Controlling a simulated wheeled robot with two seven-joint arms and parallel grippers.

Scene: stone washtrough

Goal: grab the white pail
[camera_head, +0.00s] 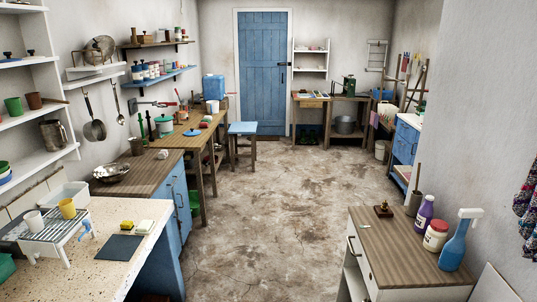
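A small white container (212,106) stands on the wooden table at the back left, in front of a blue box (213,87). I cannot tell whether it is a pail or a cup. Neither of my grippers shows in the head view.
A speckled counter (140,222) with a white rack (58,230) is at near left. A wood-topped cabinet (400,245) with bottles is at near right. A blue stool (242,130) stands by the left table. The middle floor (280,200) is clear up to the blue door (262,75).

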